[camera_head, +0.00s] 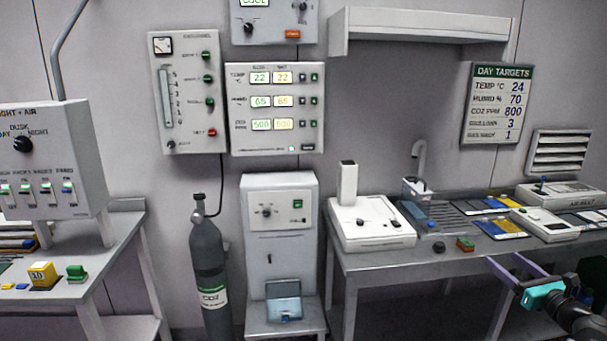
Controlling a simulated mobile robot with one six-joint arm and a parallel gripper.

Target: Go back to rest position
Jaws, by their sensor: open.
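My gripper (503,259) is in the lower right of the head view, in front of the right-hand bench. Its two long purple-grey fingers point up and to the left and stand apart. I see nothing between them. A teal part and the black wrist of my arm show behind the fingers, and the arm runs out at the right edge.
The grey right-hand bench (390,262) carries a white scale-like device (368,232), a red-and-green block (465,244) and several blue and yellow packets. A dark gas cylinder (208,265) stands beside a white cabinet (277,215). Another bench (85,288) is at left.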

